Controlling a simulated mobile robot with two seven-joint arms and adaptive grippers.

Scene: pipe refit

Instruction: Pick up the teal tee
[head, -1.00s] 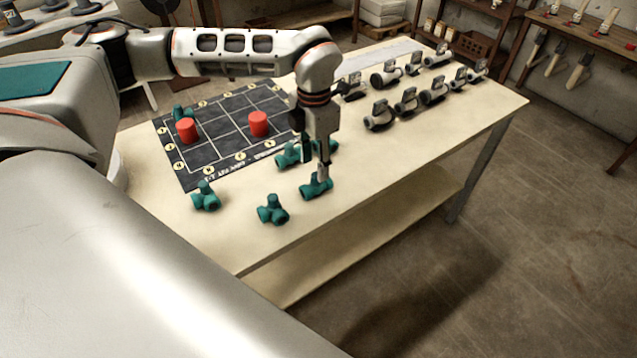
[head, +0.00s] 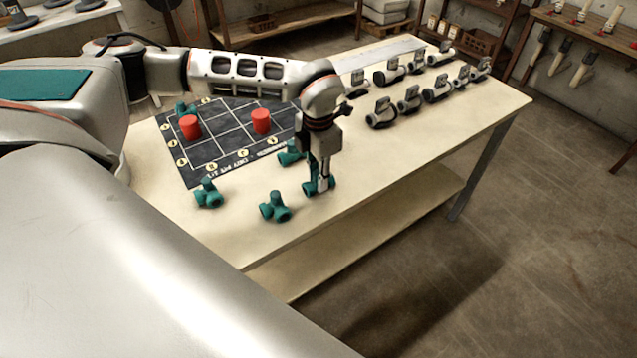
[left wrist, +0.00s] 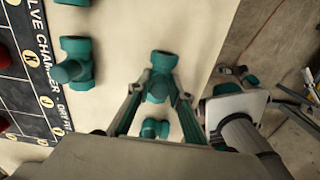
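My left gripper (head: 319,188) points down at a teal tee (head: 330,185) near the front of the table. In the left wrist view, the two fingers of my left gripper (left wrist: 158,88) stand on either side of this tee (left wrist: 159,64), close against its branch. Whether they press on it is not clear. The tee appears to be at table height. Other teal tees stand apart: one front left (head: 207,194), one front middle (head: 275,207), one behind my gripper (head: 290,153).
A black gridded mat (head: 190,172) carries two red cylinders (head: 190,127) (head: 261,121) and a teal tee (head: 184,109). Several grey valve fittings (head: 381,113) stand in rows at the back right. The table's right front (head: 420,160) is clear.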

